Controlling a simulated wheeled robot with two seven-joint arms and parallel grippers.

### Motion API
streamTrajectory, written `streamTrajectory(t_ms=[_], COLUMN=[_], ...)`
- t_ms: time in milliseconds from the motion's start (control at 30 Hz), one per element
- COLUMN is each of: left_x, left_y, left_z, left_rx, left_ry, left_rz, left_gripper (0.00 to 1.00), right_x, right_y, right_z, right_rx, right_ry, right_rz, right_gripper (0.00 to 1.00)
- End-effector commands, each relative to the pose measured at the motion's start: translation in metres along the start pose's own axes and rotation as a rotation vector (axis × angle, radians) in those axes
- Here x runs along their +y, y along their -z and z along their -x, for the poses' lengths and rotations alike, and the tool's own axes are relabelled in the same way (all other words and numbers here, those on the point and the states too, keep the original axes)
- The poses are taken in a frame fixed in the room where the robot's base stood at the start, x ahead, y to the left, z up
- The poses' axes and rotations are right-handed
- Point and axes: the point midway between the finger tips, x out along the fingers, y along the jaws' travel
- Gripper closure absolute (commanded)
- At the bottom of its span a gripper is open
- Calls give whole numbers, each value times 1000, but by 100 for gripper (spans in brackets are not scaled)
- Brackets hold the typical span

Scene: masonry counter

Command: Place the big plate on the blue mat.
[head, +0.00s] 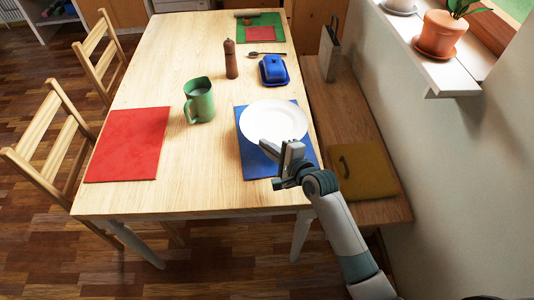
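The big plate (275,117) is white and round. It lies over the far part of the blue mat (258,167), and looks flat; I cannot tell whether all of it touches the mat. My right gripper (277,149) is at the plate's near rim, above the near part of the mat. Its fingers look apart, with the rim close to their tips; any contact with the rim is hard to make out. The gripper covers a small part of the rim and mat. My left gripper is not in view.
On the wooden table (205,185) stand a green mug (200,103), a brown pepper mill (231,62) and a blue butter dish (273,70). A red mat (128,145) lies at left, a green mat (268,22) at the far end. A bench (345,117) runs along the right.

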Motion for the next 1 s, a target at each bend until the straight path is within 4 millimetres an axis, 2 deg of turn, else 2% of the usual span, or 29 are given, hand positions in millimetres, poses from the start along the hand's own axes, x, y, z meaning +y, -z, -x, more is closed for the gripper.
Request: streamTrajectory(t_ms=[267,600,1000], left_x=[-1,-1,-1], left_y=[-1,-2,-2], left_z=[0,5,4], left_rx=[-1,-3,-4], left_ry=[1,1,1], left_rz=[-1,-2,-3], left_gripper=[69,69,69], right_x=[-1,30,34], right_y=[0,12,13], right_z=[0,-11,-13], right_rx=[0,0,0], right_ry=[4,2,4], right_rz=[2,2,2], right_gripper=[100,100,100])
